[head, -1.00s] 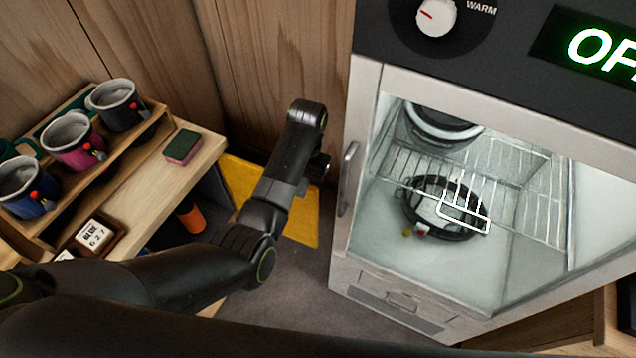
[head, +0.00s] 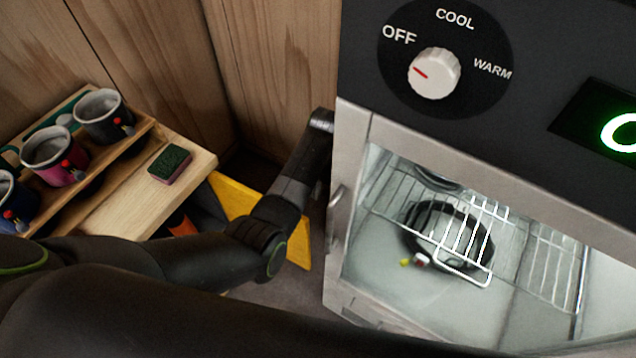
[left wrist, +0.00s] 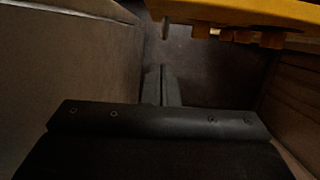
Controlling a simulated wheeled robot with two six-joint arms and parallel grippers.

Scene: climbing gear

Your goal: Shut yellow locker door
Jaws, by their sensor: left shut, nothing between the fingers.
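The yellow locker door (head: 236,208) shows low in the head view, between the wooden bench and the white cabinet, partly hidden by my left arm. Its yellow edge also crosses the top right of the left wrist view (left wrist: 255,12). My left gripper (left wrist: 162,84) is shut and empty, with its fingers pointing toward a dark floor. In the wrist view the fingertips lie below and left of the yellow panel, and I see no contact. In the head view the end of my left arm passes behind the cabinet's left edge, so the fingertips are hidden. My right gripper is not in view.
A white cabinet (head: 352,200) with a wire rack, a handle (head: 335,210) and a dial (head: 434,74) stands close on the right. A bench (head: 135,200) at left holds mugs (head: 102,115) and a sponge (head: 170,163). Wooden walls stand behind.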

